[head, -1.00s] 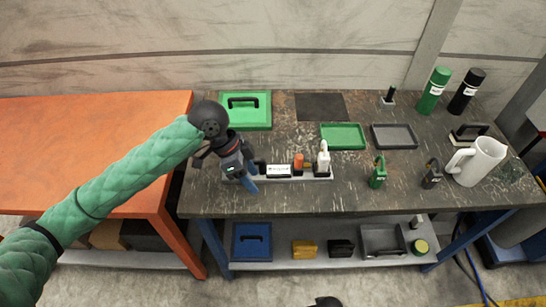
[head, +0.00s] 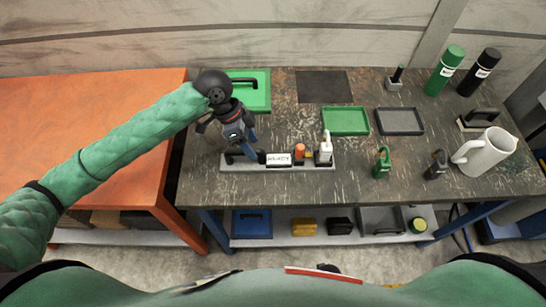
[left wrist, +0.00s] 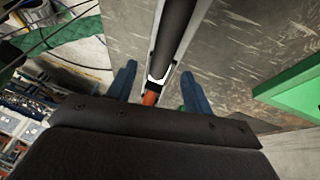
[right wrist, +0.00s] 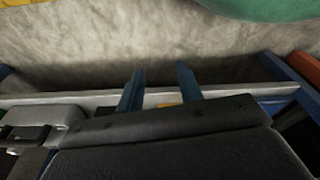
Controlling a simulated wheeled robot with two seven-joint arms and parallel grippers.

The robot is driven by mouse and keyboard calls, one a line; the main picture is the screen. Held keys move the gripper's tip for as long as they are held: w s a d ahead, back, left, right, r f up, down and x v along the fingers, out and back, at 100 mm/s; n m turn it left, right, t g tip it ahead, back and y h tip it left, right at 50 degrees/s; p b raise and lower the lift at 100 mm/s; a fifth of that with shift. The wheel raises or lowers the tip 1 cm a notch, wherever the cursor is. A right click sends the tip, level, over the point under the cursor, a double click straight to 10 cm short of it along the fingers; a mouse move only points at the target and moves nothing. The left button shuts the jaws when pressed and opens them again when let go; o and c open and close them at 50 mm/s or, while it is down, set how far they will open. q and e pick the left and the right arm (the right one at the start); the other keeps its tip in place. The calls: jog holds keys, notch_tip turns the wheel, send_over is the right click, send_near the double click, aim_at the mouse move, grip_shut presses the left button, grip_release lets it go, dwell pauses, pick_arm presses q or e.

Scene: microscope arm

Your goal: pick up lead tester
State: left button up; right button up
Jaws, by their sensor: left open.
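A pale rack (head: 290,167) stands near the table's front edge in the head view. It holds a black piece at the left end (head: 246,157), a white labelled block (head: 278,160), an orange piece (head: 299,151) and a white bottle (head: 326,148). No label reads lead tester; I cannot tell which piece it is. My left gripper (head: 240,146) is open over the rack's left end. In the left wrist view a black rod (left wrist: 176,35) lies beyond and between its fingers (left wrist: 160,88), not gripped. My right gripper (right wrist: 160,86) is open and empty, below the table.
A green case (head: 255,95) lies behind the left gripper. A green tray (head: 345,121) and grey tray (head: 400,121) lie behind the rack. A green clamp-like item (head: 382,163) and a white jug (head: 485,152) stand right. An orange table (head: 90,120) adjoins on the left.

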pick_arm(q)
jog(key=shift+p+x, duration=0.6)
jog(key=shift+x, duration=1.05)
pick_arm(e)
jog(key=s+f, duration=0.1)
jog(key=d+f, duration=0.1)
jog(key=shift+s+d+f, duration=0.2)
jog(key=shift+s+f, duration=0.15)
jog(key=shift+s, duration=0.05)
pick_arm(q)
jog(key=shift+a, duration=0.1)
jog(key=shift+c, duration=0.4)
grip_shut()
pick_arm(e)
jog(key=shift+d, duration=0.15)
pick_arm(q)
jog(key=shift+s+f, duration=0.1)
pick_arm(e)
jog(key=shift+a, duration=0.25)
